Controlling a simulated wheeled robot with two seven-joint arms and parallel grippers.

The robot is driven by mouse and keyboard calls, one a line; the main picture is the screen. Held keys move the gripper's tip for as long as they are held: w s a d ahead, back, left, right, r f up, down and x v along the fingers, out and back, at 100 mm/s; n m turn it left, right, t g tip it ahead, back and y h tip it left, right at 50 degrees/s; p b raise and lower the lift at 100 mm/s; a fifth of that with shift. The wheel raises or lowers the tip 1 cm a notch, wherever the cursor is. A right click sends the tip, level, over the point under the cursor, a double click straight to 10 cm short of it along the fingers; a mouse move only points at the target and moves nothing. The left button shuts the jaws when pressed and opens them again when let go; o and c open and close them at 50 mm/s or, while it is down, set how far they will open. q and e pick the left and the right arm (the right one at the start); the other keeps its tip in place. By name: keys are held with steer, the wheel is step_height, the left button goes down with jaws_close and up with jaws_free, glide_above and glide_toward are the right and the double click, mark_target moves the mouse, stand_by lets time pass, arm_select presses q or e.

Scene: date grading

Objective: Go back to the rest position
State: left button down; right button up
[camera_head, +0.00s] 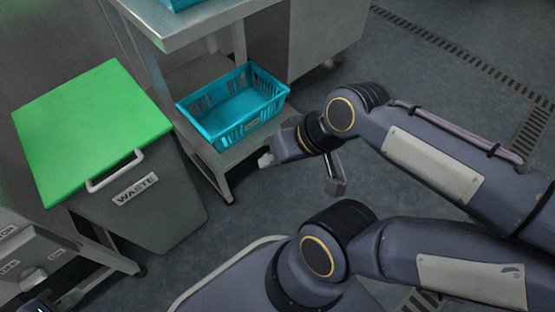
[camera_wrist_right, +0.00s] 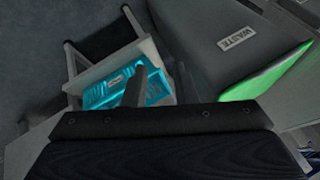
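Two of my arms come in from the right edge of the head view. The upper one appears to be my right arm. Its gripper (camera_head: 267,160) hangs in the air in front of the blue crate, over the floor, with a pale tip pointing left. In the right wrist view one dark finger-like post (camera_wrist_right: 135,90) stands up in front of the crate. I see nothing held, but whether the fingers are apart is unclear. The lower arm, apparently my left arm (camera_head: 318,256), bends down at the wrist near the bottom edge. Its gripper lies out of sight.
A grey waste bin (camera_head: 160,205) with a green lid (camera_head: 85,125) stands at the left. An empty-looking blue crate (camera_head: 270,118) sits on a low shelf of a metal table (camera_head: 195,30). It also shows in the right wrist view (camera_wrist_right: 98,94). Grey floor (camera_head: 430,75) is clear at upper right.

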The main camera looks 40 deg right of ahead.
steer(key=shift+s+a+f+n, duration=0.2)
steer(key=shift+s+a+n, duration=0.1)
steer(key=shift+s+n, duration=0.15)
